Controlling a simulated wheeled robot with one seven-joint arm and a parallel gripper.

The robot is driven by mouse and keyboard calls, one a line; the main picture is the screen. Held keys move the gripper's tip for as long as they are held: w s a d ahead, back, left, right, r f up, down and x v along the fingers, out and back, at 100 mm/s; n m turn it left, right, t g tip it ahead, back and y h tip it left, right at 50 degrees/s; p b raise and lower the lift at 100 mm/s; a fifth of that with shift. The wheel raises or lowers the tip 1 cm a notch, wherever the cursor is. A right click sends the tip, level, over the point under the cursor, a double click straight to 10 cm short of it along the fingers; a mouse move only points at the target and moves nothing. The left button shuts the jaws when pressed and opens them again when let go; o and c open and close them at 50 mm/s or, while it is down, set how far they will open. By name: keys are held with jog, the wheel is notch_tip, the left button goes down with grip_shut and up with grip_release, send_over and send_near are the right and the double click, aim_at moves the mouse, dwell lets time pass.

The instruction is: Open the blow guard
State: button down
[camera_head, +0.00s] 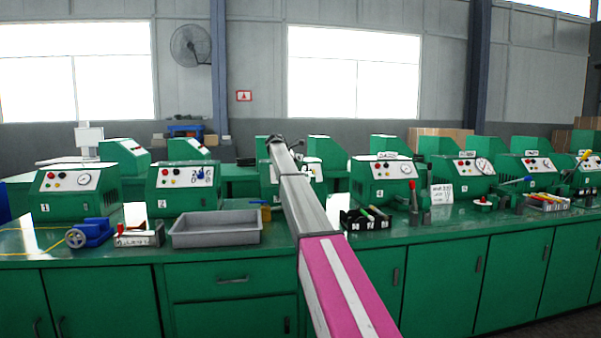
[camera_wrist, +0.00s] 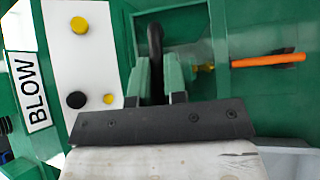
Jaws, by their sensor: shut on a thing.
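The two fingers of my gripper (camera_wrist: 158,82) are shut on this handle, one on each side. The guard's edges are partly hidden, and I cannot tell how far it stands open. In the head view my arm reaches to the machine (camera_head: 312,172) in the middle of the row and hides much of it; the gripper is not clear there.
An orange-handled tool (camera_wrist: 268,60) lies right of the handle in the wrist view. In the head view a grey tray (camera_head: 216,237) and a blue vise (camera_head: 90,233) are left of my arm. A black bin of tools (camera_head: 366,219) stands right of it. Other green machines line the bench.

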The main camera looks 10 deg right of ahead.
jog(key=w+f, duration=0.1)
jog(key=w, duration=0.7)
jog(key=shift+w+d, duration=0.15)
jog(key=shift+f, duration=0.1)
jog(key=c, duration=1.4)
grip_release()
jog(key=shift+c, duration=0.2)
jog(key=v, duration=1)
jog(key=shift+a+r, duration=0.3)
